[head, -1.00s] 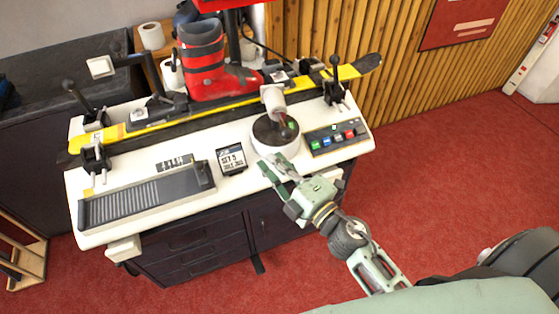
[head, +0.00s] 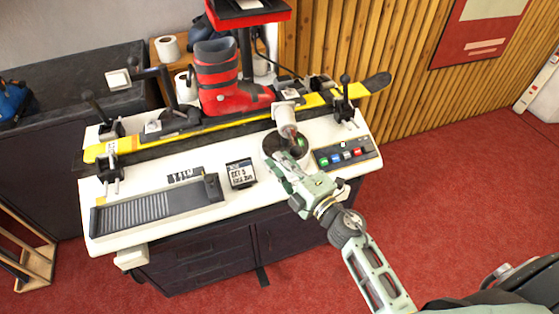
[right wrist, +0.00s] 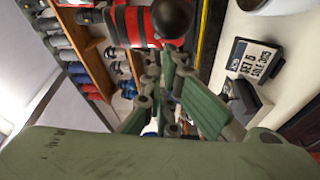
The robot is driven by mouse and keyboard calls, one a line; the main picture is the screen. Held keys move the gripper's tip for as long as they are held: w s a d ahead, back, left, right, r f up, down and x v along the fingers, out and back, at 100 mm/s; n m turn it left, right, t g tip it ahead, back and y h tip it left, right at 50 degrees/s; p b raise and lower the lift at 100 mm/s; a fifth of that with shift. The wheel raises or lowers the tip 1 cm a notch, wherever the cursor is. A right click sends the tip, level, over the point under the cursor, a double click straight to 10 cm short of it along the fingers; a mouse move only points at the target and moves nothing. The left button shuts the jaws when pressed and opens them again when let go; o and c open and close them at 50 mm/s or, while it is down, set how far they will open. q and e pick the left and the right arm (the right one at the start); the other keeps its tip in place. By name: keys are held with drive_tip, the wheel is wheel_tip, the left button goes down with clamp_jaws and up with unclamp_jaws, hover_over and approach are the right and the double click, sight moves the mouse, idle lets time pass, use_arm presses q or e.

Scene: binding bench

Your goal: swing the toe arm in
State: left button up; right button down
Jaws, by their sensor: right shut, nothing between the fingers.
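A pale cylindrical arm (head: 284,113) with a darker tip stands beside the red boot's toe, over a round dark dish; I take it for the toe arm, but cannot be sure. The red boot (head: 217,85) stands on the yellow ski (head: 318,100), its toe to the right. My right gripper (head: 286,163) is shut and empty at the front edge of the dish, just below the arm's tip; whether they touch is unclear. In the right wrist view the fingers come together in front of the boot (right wrist: 133,25) and a dark ball (right wrist: 172,18). My left gripper is not in view.
A black arm with a white square pad (head: 118,79) stands at the bench's left. A button panel (head: 345,153) lies right of the dish, a small display (head: 241,173) left of it. Dark clamps (head: 346,107) hold the ski. Red floor (head: 430,215) is clear at right.

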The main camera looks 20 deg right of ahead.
drive_tip(key=d+n+y, duration=0.1)
drive_tip(key=s+d+n+g+y+b, duration=0.1)
drive_tip(key=d+y, duration=0.1)
drive_tip(key=d+n+g+y+b, duration=0.1)
drive_tip(key=d, duration=0.1)
drive_tip(key=shift+s+d, duration=0.2)
drive_tip(key=shift+d, duration=0.05)
idle(0.4)
